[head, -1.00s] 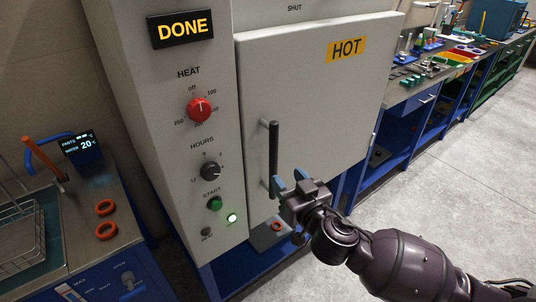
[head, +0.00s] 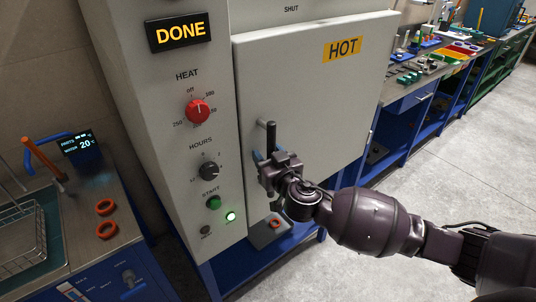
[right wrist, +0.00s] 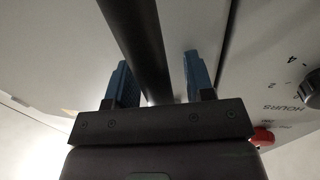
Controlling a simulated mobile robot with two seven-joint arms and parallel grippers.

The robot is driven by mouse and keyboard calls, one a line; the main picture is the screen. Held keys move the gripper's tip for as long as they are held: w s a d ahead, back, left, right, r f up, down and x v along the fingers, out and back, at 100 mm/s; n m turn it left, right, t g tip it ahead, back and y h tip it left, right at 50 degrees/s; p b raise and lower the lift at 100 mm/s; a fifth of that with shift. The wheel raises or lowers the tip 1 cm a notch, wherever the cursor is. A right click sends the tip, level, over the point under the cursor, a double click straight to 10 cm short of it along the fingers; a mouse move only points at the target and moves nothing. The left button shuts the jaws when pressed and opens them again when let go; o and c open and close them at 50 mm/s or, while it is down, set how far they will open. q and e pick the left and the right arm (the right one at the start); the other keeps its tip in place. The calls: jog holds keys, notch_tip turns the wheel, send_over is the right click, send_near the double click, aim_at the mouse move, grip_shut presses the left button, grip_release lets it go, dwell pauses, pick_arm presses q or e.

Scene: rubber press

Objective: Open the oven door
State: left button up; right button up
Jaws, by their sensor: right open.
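The oven door (head: 330,95) is a pale grey panel with a yellow HOT label, and it is shut in the head view. Its dark vertical bar handle (head: 271,138) is near the door's left edge; the lower part is hidden behind my gripper. My right gripper (head: 264,158) is at the handle, open. In the right wrist view the handle (right wrist: 140,40) passes between the two blue fingers of the right gripper (right wrist: 157,80), with a gap visible on the right side. Whether a finger touches it I cannot tell. My left gripper is not in view.
The oven's control panel left of the door has a DONE display (head: 180,31), a red heat knob (head: 198,111), an hours knob (head: 208,171) and a green start button (head: 213,202). A side table with orange rings (head: 106,206) stands at left. Open floor (head: 440,180) lies at right.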

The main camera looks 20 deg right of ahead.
grip_shut()
jog(key=shift+s, duration=0.15)
